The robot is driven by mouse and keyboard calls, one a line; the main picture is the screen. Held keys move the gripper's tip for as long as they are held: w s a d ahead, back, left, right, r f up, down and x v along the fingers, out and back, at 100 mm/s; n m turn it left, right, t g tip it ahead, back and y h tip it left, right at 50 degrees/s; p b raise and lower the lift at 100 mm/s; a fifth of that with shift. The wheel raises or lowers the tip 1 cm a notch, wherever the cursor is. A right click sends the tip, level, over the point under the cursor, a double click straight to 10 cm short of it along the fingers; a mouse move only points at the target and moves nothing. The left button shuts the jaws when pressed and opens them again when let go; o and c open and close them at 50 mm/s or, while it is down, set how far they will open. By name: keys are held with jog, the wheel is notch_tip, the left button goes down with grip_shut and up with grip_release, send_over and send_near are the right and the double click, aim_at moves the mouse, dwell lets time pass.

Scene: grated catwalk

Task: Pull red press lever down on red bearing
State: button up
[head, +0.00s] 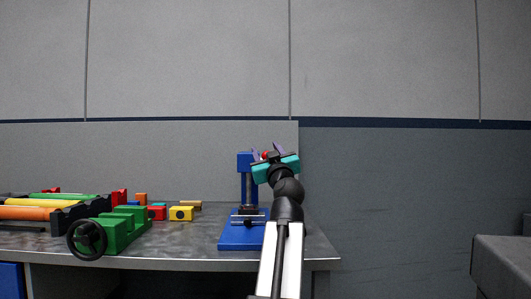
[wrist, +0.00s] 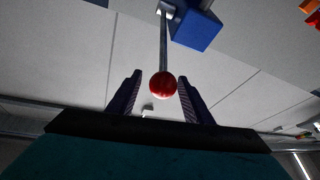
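The blue press (head: 244,236) stands on the table, its column topped by a blue head (head: 245,161). In the wrist view, a metal lever rod (wrist: 163,42) runs from beside the blue head (wrist: 197,27) to a red ball knob (wrist: 163,87). My gripper (wrist: 160,77) is open, with its fingers on either side of the knob and gaps showing at both sides. In the head view, my gripper (head: 267,153) is up at the height of the press head, with a bit of red between its fingers. A dark piece sits on the press base; I cannot make out a red bearing there.
A yellow block with a dark round hole (head: 181,213) and a red block (head: 157,212) lie left of the press. Further left are a green vise (head: 123,232) with a black handwheel and a rack of coloured rollers (head: 30,213). A wall stands behind.

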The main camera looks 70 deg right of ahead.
dwell(0.3)
jog(key=shift+a+f, duration=0.1)
jog(key=shift+a, duration=0.05)
jog(key=shift+p+v, duration=0.35)
jog(key=shift+v, duration=0.8)
jog(key=v, duration=1.1)
jog(key=shift+s+a, duration=0.1)
jog(key=shift+c, duration=0.3)
